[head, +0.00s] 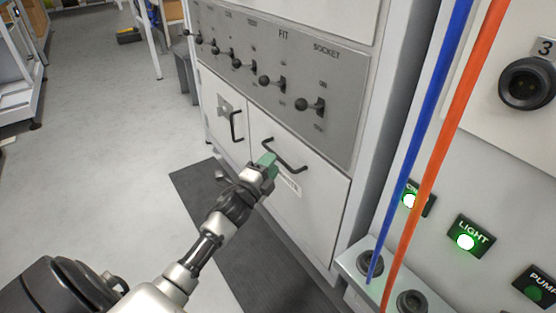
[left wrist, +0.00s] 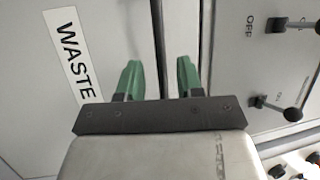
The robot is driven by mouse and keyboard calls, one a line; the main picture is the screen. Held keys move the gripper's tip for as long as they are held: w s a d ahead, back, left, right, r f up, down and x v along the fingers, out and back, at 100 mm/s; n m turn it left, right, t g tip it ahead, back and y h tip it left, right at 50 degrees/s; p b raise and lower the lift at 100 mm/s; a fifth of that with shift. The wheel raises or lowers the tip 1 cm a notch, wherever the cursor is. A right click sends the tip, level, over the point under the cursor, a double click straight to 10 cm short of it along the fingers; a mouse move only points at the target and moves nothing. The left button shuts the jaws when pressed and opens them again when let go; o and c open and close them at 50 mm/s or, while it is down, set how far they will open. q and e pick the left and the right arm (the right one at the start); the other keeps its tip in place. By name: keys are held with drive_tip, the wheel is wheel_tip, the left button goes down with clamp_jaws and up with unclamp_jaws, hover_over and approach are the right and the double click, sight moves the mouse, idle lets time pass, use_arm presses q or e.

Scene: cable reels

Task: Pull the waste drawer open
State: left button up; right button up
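The waste drawer (head: 315,215) is the white front at the lower right of the cabinet in the head view, and it looks closed. Its black bar handle (head: 287,155) runs along the upper part of the front. A white label (head: 288,183) below it reads WASTE in the left wrist view (left wrist: 72,58). My left gripper (head: 267,160) is at the left part of the handle. In the left wrist view its green fingers (left wrist: 158,78) are apart, with the dark handle bar (left wrist: 158,40) running between them. Whether they touch it is unclear. My right gripper is not in view.
A grey panel with several lever switches (head: 270,82) is above the drawer. Another white door (head: 222,112) with a black handle is to the left. Blue (head: 415,130) and orange (head: 445,130) cables hang at the right. A dark mat (head: 215,200) lies on the floor in front.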

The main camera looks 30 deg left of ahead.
use_arm(q)
drive_tip(key=shift+w+r+b, duration=0.2)
drive_tip(key=shift+w, duration=0.7)
drive_tip(key=shift+w+r+b, duration=0.15)
drive_tip(key=shift+w+r, duration=0.05)
drive_tip(key=shift+w, duration=0.65)
clamp_jaws()
